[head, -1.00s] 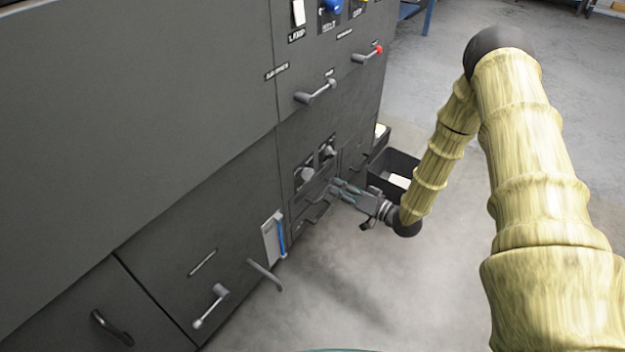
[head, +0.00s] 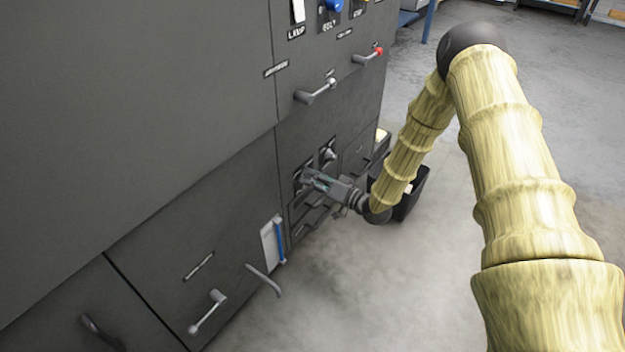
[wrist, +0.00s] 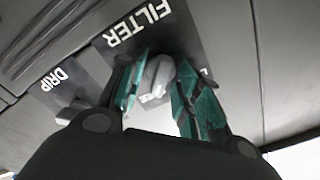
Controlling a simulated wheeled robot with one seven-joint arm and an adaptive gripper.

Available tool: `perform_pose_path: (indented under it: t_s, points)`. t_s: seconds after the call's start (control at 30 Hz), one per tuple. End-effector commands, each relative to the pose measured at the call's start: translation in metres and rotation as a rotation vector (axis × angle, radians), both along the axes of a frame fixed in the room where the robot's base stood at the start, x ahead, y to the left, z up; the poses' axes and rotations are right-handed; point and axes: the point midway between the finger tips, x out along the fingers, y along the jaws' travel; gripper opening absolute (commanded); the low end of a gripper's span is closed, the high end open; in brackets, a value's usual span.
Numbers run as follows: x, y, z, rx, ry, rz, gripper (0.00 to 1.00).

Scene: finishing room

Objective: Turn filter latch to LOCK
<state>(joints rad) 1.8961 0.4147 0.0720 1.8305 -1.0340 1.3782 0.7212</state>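The filter latch (wrist: 158,75) is a rounded grey knob on a dark plate marked FILTER (wrist: 138,24) in the wrist view. My gripper (wrist: 163,62) has its two teal-lined fingers apart, one on each side of the latch. I cannot tell whether either finger touches it. Small lettering under the latch is partly covered, and I cannot read which mark it points to. In the head view my gripper (head: 309,178) is at the lower cabinet panel and hides most of this latch.
Lever handles (head: 316,92) stick out above. A dark bin (head: 411,193) stands on the floor behind my wrist. The floor in front is clear.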

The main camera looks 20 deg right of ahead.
Motion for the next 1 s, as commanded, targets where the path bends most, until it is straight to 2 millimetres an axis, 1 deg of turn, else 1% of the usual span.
perform_pose_path:
  t_s: [0.07,0.1,0.23,0.27,0.47,0.67,0.87,1.0]
  points:
    - [0.0000,0.0001,0.0002,0.000,0.000,0.000,0.34]
    - [-0.0001,0.0000,0.0002,0.000,0.000,0.000,0.30]
    - [-0.0001,0.0000,0.0001,0.000,0.000,0.000,0.07]
    - [-0.0002,-0.0001,0.0001,0.000,0.000,0.000,0.04]
    - [-0.0002,-0.0001,0.0005,-0.007,-0.006,0.000,0.04]
    - [-0.0003,0.0000,0.0019,-0.053,-0.041,0.000,0.04]
    - [-0.0009,0.0011,0.0027,-0.158,-0.121,0.001,0.04]
    - [-0.0009,0.0009,0.0035,-0.258,-0.201,0.002,0.04]
